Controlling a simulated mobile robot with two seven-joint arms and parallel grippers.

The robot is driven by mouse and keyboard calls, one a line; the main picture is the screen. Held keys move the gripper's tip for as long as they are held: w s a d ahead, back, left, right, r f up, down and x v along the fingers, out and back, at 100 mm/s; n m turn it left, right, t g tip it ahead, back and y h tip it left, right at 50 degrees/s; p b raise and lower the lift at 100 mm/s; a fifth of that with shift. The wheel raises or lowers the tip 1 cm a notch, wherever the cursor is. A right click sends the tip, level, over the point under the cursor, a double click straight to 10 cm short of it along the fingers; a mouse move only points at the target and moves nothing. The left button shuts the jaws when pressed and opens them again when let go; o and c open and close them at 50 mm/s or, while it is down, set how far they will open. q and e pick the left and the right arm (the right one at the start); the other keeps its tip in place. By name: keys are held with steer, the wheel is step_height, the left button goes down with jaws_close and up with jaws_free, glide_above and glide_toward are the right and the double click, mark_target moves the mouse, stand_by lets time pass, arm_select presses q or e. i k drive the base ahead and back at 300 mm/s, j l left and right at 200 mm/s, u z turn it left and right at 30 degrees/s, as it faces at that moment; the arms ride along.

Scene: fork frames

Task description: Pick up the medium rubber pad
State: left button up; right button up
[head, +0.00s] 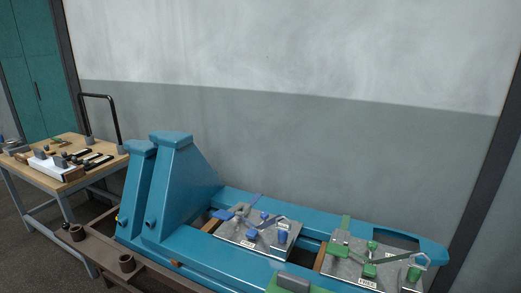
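No rubber pad can be told apart with certainty in the head view. Small grey and black pieces (92,159) lie on a wooden-topped table (104,166) at the far left, some on or beside a white box or tray (68,174). They are too small to tell which, if any, is the medium pad. Neither of my grippers is in view.
A large blue frame (165,190) fills the middle and right. It carries a metal plate with blue clamps (240,240) and one with green clamps (345,271). A brown beam (100,255) with short cylinders runs in front. A grey wall (300,130) stands behind.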

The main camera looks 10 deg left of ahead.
mark_target(88, 167)
steer(key=j+u, duration=0.1)
steer(key=j, duration=0.3)
steer(key=i+j+u, duration=0.1)
steer(key=j, duration=0.3)
steer(key=i+j+u, duration=0.1)
steer(key=j, duration=0.3)
steer(key=i+j+u, duration=0.1)
steer(key=j, duration=0.3)
steer(key=i+j+u, duration=0.1)
steer(key=j, duration=0.25)
steer(key=i+j+u, duration=0.3)
steer(key=i+j, duration=0.3)
steer(key=j, duration=0.15)
steer(key=i+j+u, duration=0.25)
steer(key=i+j, duration=0.3)
steer(key=i, duration=0.15)
steer(key=i+j+u, duration=0.1)
steer(key=i+j, duration=0.2)
steer(key=i, duration=0.2)
steer(key=i+j, duration=0.2)
steer(key=j, duration=0.2)
steer(key=i+j, duration=0.15)
steer(key=j, duration=0.2)
steer(key=i+j+z, duration=0.1)
steer(key=j, duration=0.3)
steer(key=i+j, duration=0.3)
steer(key=j+z, duration=0.05)
steer(key=j, duration=0.05)
